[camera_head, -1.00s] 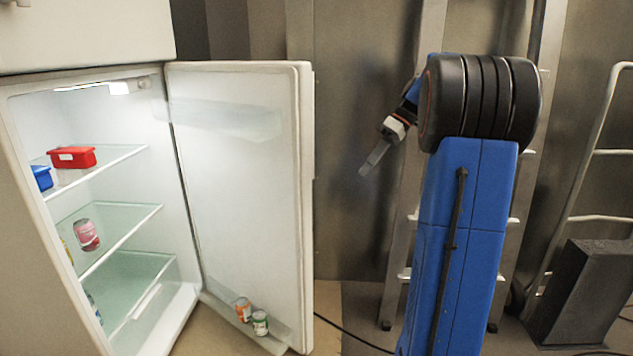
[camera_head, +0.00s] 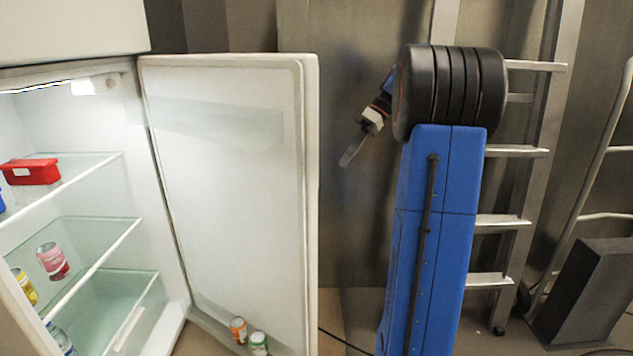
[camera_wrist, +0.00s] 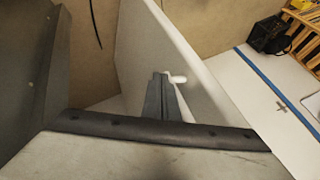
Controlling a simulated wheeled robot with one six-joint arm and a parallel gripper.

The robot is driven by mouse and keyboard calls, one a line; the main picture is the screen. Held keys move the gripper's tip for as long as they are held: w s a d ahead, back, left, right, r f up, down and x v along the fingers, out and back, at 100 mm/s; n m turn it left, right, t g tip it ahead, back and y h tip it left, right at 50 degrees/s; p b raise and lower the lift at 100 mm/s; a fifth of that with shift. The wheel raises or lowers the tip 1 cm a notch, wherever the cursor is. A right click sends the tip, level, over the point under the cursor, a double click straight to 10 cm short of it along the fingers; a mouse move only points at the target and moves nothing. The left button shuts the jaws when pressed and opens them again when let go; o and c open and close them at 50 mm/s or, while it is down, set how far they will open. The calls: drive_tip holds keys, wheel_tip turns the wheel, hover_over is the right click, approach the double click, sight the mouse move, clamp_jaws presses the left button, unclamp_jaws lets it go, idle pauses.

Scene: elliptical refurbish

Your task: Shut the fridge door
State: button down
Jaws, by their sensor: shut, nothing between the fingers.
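The white fridge door (camera_head: 235,180) stands wide open in the head view, its inner face showing and its free edge to the right. The lit fridge interior (camera_head: 85,135) is open at the left. My gripper (camera_head: 348,157) is shut and empty, pointing down and left, in the picture just right of the door's free edge. No contact with the door can be made out. In the wrist view the dark fingers (camera_wrist: 162,92) show close together in front of a pale upright panel (camera_wrist: 195,65), which may be the door.
A red box (camera_head: 32,172) and a pink can (camera_head: 53,262) stand on fridge shelves. An orange can (camera_head: 238,329) and a green can (camera_head: 259,342) sit in the door's bottom rack. A ladder (camera_head: 505,222) and a dark block (camera_head: 590,290) stand at right.

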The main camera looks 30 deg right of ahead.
drive_tip(key=a+f, duration=0.8)
drive_tip(key=a, duration=0.1)
drive_tip(key=shift+s+a, duration=0.25)
idle(0.4)
